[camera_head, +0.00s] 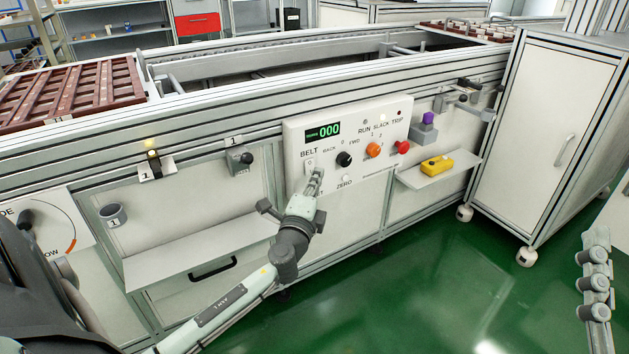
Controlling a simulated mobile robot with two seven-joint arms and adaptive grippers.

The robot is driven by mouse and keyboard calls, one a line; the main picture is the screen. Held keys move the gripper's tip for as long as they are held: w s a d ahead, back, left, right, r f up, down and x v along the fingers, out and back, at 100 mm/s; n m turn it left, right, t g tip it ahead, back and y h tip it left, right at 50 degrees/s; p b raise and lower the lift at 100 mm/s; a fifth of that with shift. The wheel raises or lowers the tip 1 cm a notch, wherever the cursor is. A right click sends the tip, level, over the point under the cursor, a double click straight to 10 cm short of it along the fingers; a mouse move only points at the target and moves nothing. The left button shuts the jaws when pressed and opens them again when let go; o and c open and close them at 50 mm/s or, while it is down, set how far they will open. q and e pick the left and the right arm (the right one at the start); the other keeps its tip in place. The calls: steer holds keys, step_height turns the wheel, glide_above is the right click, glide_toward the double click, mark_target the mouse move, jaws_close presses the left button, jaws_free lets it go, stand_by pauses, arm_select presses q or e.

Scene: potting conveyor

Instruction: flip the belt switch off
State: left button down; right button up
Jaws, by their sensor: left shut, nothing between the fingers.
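The belt switch (310,162) is a small light toggle under the word BELT on the white control panel (360,184) in the head view. My left gripper (317,176) is shut and empty. Its fingertips are right at the lower part of the switch and cover some of it. Whether they touch it, and which way the toggle points, I cannot tell. The green display (322,131) on the panel reads 000. My right gripper does not show clearly anywhere in the view.
Beside the switch are a black knob (344,159), an orange knob (374,150) and a red button (402,147). A white ZERO button (346,178) sits below. A yellow device (437,165) lies on the right shelf (456,174). A white cabinet (552,120) stands at right.

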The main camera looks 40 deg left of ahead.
arm_select(q)
steer(key=r+v, duration=0.1)
steer(key=v, duration=0.9)
steer(key=shift+r, duration=0.4)
